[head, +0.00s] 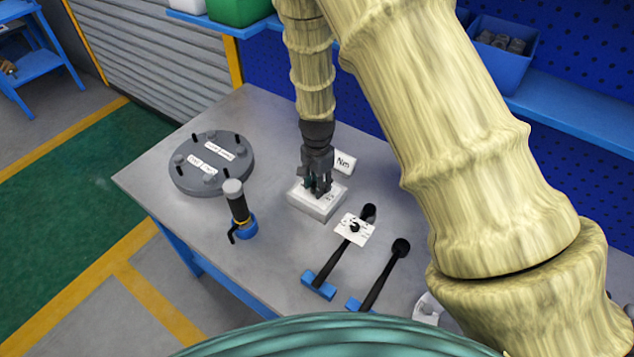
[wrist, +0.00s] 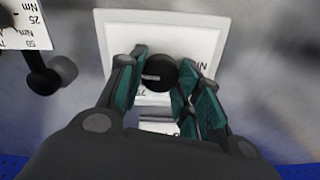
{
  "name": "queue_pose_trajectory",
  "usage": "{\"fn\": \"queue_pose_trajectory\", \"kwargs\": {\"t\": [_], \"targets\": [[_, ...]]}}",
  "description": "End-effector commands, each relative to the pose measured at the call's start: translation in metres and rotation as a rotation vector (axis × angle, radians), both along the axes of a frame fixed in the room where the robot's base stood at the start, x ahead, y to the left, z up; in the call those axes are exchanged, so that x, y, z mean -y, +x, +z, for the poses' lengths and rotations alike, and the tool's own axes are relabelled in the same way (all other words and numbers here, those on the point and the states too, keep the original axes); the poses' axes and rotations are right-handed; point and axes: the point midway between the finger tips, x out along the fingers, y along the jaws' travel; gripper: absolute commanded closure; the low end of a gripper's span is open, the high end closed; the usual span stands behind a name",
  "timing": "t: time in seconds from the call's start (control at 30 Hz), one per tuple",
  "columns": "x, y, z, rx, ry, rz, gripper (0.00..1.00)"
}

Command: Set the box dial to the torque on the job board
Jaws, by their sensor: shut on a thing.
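The white dial box (head: 312,203) sits on the grey workbench, and its light top plate (wrist: 188,32) fills the middle of the wrist view. A round black dial knob (wrist: 157,72) with a pale index mark stands on it. My gripper (head: 318,186) points down over the box, and in the wrist view its teal-padded fingers (wrist: 158,88) are closed around the knob. Parts of the printed scale, including "Nm", show beside the fingers; most of it is hidden. A white sign reading "Nm" (head: 344,162) stands behind the box. No job board is clearly identifiable.
A flanged grey disc (head: 212,164) with labels and upright studs lies at left. A black tool with a blue collar (head: 240,212) stands nearby. Two blue-ended black tools (head: 335,262) (head: 385,278) lie right of it, one with a white dial card (head: 355,230).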

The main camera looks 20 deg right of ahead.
Motion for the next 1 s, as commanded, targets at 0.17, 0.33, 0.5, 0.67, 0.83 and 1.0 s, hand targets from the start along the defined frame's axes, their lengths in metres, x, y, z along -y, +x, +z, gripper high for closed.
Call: {"fn": "queue_pose_trajectory", "kwargs": {"t": [0.17,0.33,0.5,0.67,0.83,1.0], "targets": [[0.0026,0.0061,0.0044,0.014,-0.004,-0.027,0.89],[0.0022,0.0056,0.0039,0.012,-0.003,-0.032,0.9],[0.0019,0.005,0.0034,0.011,-0.003,-0.031,0.9],[0.0014,0.0042,0.0027,0.009,-0.003,-0.031,0.48],[0.0008,0.0021,0.0014,0.005,-0.001,-0.03,0.44],[0.0005,0.0011,0.0011,0.003,-0.001,-0.03,0.44]]}}
